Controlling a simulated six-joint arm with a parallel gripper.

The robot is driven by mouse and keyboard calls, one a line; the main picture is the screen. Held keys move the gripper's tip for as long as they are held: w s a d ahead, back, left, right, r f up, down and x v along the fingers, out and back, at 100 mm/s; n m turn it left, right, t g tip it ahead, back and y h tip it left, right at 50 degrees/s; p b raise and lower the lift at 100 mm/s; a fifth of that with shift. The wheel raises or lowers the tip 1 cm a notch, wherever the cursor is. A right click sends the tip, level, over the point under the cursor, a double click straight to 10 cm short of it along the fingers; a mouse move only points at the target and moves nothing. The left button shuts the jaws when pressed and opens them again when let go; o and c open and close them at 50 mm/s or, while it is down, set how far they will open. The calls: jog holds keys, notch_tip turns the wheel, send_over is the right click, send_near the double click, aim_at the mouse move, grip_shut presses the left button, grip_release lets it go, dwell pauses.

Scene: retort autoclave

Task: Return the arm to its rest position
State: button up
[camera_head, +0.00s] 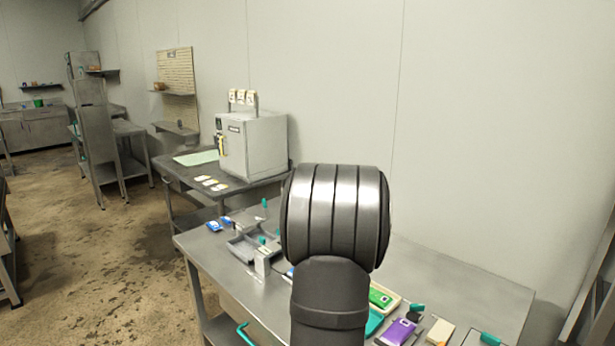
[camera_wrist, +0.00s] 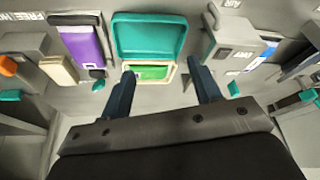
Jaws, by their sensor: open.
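My gripper (camera_wrist: 163,95) shows in the wrist view with its two dark fingers spread apart and nothing between them. It is above the steel table (camera_head: 445,262). Beyond the fingertips is a cream box with a green item (camera_wrist: 152,72), and a teal lid or tray (camera_wrist: 150,36) adjoins it. In the head view my arm stands in front of the table and hides its middle. The gripper's fingers are hidden in that view.
A purple pouch (camera_head: 397,331) and a cream block (camera_head: 440,332) lie near the table's front right. A white autoclave (camera_head: 252,146) stands on a darker table behind. A plain wall borders the right.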

jog(key=a+f+n, duration=0.1)
jog(key=a, duration=0.7)
jog(key=shift+f+n+y, duration=0.3)
jog(key=shift+f+y, duration=0.05)
jog(key=shift+y, duration=0.05)
